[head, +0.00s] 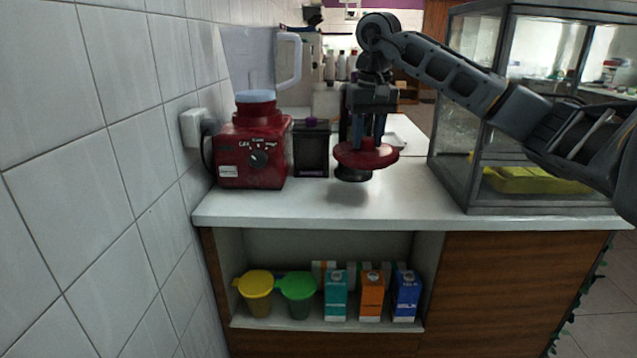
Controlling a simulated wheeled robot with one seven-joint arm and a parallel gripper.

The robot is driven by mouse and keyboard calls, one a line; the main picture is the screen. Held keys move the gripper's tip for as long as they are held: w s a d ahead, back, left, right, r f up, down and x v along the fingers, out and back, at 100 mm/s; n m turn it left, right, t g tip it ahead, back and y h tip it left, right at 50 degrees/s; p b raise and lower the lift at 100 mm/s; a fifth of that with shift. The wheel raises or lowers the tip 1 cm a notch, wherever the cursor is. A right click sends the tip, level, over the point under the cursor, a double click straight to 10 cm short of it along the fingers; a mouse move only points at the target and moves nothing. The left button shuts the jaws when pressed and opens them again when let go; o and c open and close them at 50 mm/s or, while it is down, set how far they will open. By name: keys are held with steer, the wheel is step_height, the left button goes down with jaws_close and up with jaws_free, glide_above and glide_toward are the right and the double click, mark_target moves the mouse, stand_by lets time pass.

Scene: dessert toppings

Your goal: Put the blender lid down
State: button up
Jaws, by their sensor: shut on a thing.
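The blender lid (365,156) is a red disc with a dark underside, in the middle of the head view. My gripper (367,142) points down and is shut on the lid's top. The lid hangs level a little above the white counter (300,205), with a faint shadow below it. The red blender base (253,150) with a dial stands on the counter to the left, by the tiled wall. A clear blender jug (288,62) with a pale handle shows above and behind the base.
A dark box-shaped container (311,150) stands between the blender base and the lid. A glass display case (470,150) with a yellow tray (535,180) is on the right. The counter front below the lid is clear. Cups and cartons (371,295) fill the shelf below.

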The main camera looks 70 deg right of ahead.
steer(key=shift+w+a+f+p, duration=0.1)
steer(key=shift+w+a+f, duration=0.55)
steer(key=shift+w+f, duration=0.95)
steer(key=shift+w+a+f+p, duration=0.15)
steer(key=shift+w+a+f, duration=0.5)
steer(key=shift+w+f, duration=0.85)
steer(key=shift+w+a+f+p, duration=0.1)
steer(key=shift+w+a+f, duration=0.55)
steer(key=shift+w+f, duration=0.95)
steer(key=shift+s+f, duration=0.25)
steer(key=shift+f, duration=0.15)
steer(key=o, duration=1.2)
steer(key=shift+c, duration=0.2)
step_height(320, 180, up, 12)
steer(key=a, duration=0.1)
steer(key=shift+s, duration=0.45)
steer(key=shift+a, duration=0.1)
